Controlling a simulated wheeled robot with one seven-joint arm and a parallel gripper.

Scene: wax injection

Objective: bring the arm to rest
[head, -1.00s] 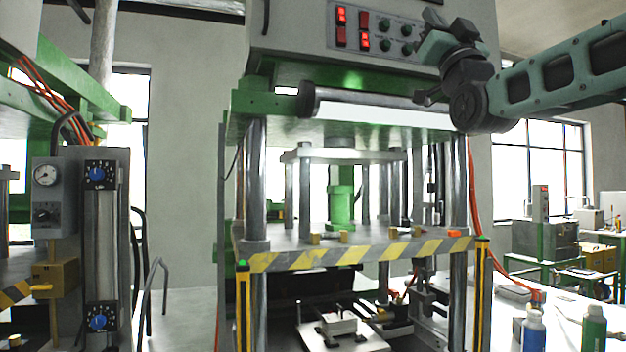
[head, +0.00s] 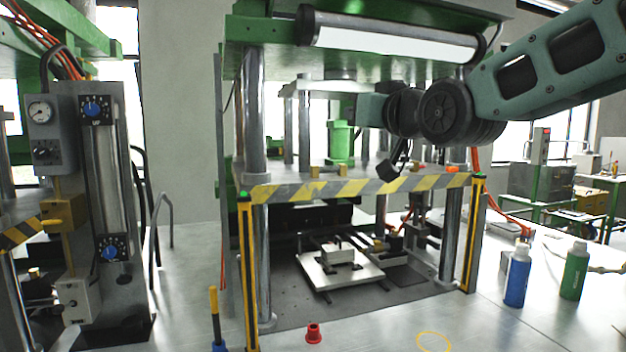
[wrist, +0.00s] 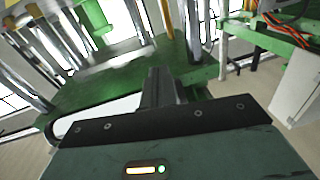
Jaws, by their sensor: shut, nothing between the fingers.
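My gripper (wrist: 162,88) shows in the wrist view with its dark fingers together and nothing between them. Beyond it are the green beam and steel columns of a machine, tilted in that view. In the head view my arm reaches in from the upper right, its wrist in front of the green press (head: 341,142), below the press's long white lamp (head: 390,38). I cannot tell whether the arm touches the press.
A striped yellow-black edge (head: 340,189) crosses the press front. A pale plate (head: 340,272) lies inside below. A blue bottle (head: 517,275), a green bottle (head: 574,270) and a red cup (head: 313,333) stand on the pale tabletop. A control column (head: 118,200) stands left.

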